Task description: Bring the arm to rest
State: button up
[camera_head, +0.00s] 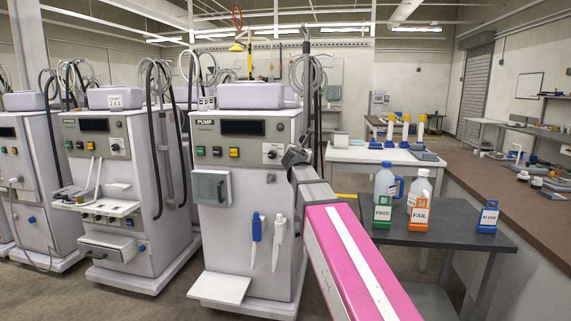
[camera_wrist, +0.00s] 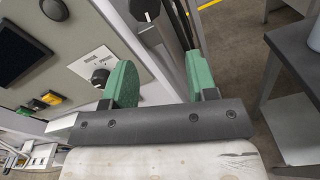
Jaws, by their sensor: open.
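My arm, with a pink and white link, reaches up from the lower right in the head view. It ends in front of the right side of the PUMP dialysis machine (camera_head: 243,185), beside its dial. My gripper shows small and dark there (camera_head: 294,157). In the wrist view my gripper (camera_wrist: 158,75) has two green fingers spread apart, with nothing between them. The machine's grey-green panel (camera_wrist: 60,55) and black dial fill the left of that view. Whether the fingers touch the machine I cannot tell.
A dark table (camera_head: 425,235) at right holds bottles and green PASS, orange FAIL (camera_head: 420,213) and blue (camera_head: 488,217) tagged holders. A white table (camera_head: 345,155) stands behind. More machines (camera_head: 115,180) line the left. A blue and a white hand tool hang on the PUMP machine's front.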

jog(key=s+d+f+m+g, duration=0.25)
jog(key=s+f+m, duration=0.2)
jog(key=f, duration=0.55)
jog(key=s+d+f+m+g+y, duration=0.1)
jog(key=s+f+m+g, duration=0.4)
jog(key=f, duration=0.5)
jog(key=s+d+f+m+g, duration=0.25)
jog(key=f+m, duration=0.45)
jog(key=f, duration=0.4)
jog(key=s+a+f+m+g+y, duration=0.1)
jog(key=s+f+m+g+y, duration=0.1)
jog(key=s+f+m, duration=0.4)
jog(key=s+a+f+m+g+y, duration=0.1)
jog(key=s+f+m+g+y, duration=0.1)
jog(key=s+f+m+g, duration=0.2)
jog(key=s+f+m, duration=0.3)
jog(key=s+f, duration=0.4)
jog(key=s, duration=0.2)
jog(key=shift+s+a+f+g, duration=0.25)
jog(key=shift+f+g, duration=0.1)
jog(key=shift+g, duration=0.05)
